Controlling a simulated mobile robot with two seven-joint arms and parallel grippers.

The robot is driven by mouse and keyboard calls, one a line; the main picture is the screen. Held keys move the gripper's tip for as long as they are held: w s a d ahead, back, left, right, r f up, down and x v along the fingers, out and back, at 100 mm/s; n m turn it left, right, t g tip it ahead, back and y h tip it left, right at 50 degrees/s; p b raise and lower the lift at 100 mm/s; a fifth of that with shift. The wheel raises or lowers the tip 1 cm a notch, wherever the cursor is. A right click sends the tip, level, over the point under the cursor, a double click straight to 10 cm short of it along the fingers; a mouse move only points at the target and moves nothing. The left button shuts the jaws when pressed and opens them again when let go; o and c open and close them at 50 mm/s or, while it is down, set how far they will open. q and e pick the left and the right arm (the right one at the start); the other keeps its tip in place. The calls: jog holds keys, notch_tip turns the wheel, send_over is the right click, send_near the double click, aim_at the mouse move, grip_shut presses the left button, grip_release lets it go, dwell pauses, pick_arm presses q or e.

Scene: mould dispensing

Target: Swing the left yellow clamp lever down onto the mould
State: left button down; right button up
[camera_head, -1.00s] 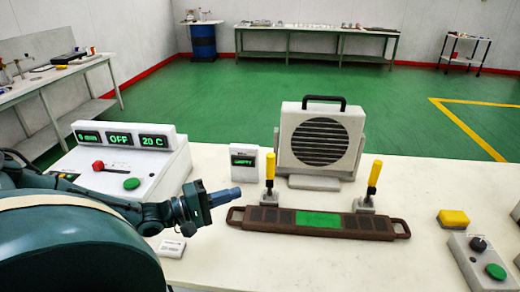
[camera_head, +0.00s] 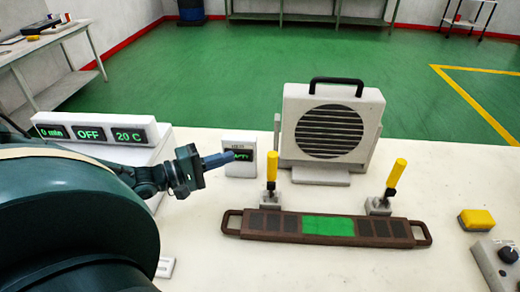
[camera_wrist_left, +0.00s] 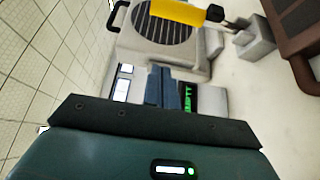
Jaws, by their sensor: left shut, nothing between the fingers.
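The left clamp lever (camera_head: 271,166) has a yellow handle and stands upright on a grey base behind the mould. Its yellow handle (camera_wrist_left: 178,12) also shows at the top of the left wrist view. The long brown mould (camera_head: 270,223) lies on the white table, with a green patch in its middle and a loop handle at each end. A second yellow clamp lever (camera_head: 397,172) stands upright, slightly tilted, at its right. My left gripper (camera_head: 230,157) is shut and empty, left of the left lever and apart from it. My right gripper is not in view.
A small display box (camera_head: 240,154) stands just behind my left gripper. A fan unit (camera_head: 289,135) stands behind the levers. A control box (camera_head: 108,150) is at left, partly hidden by my arm. A yellow block (camera_head: 477,219) and a button box (camera_head: 492,264) are at right.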

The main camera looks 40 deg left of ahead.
aim_at(272, 177)
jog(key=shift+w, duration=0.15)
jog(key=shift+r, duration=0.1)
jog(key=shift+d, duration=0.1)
